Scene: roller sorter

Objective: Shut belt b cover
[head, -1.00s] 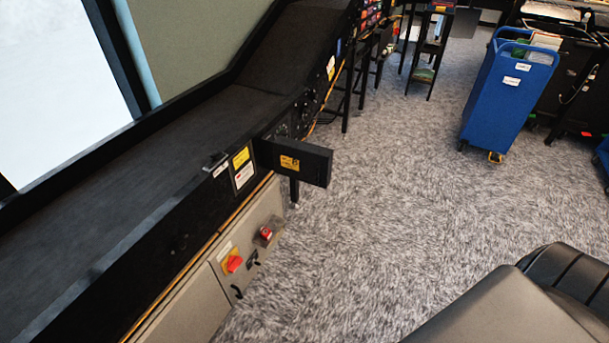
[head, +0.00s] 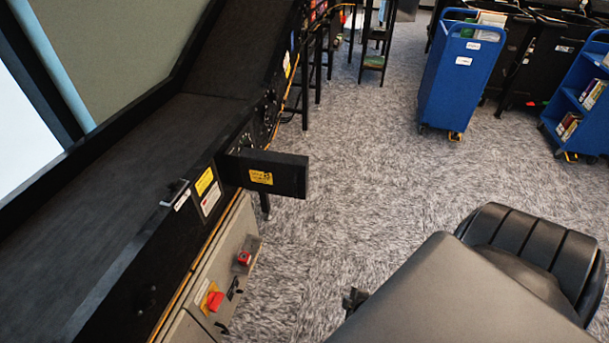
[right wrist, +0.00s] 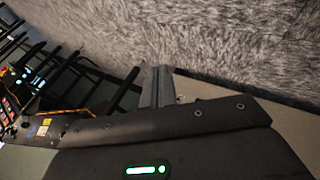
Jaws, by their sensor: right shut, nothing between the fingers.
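The belt b cover (head: 285,178) is a black flap with a yellow label marked B. In the head view it stands open, sticking out to the right from the black side of the conveyor (head: 150,262). My right gripper (head: 353,299) shows as a small dark shape past the edge of a grey surface, below and to the right of the cover and clearly apart from it. My left gripper is in neither view.
A grey control box (head: 235,245) with a red-and-yellow switch (head: 213,300) and a red button (head: 244,258) sits under the conveyor side. A blue cart (head: 460,75) and a blue book trolley (head: 585,100) stand at the back right. Carpet (head: 370,180) right of the cover is clear.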

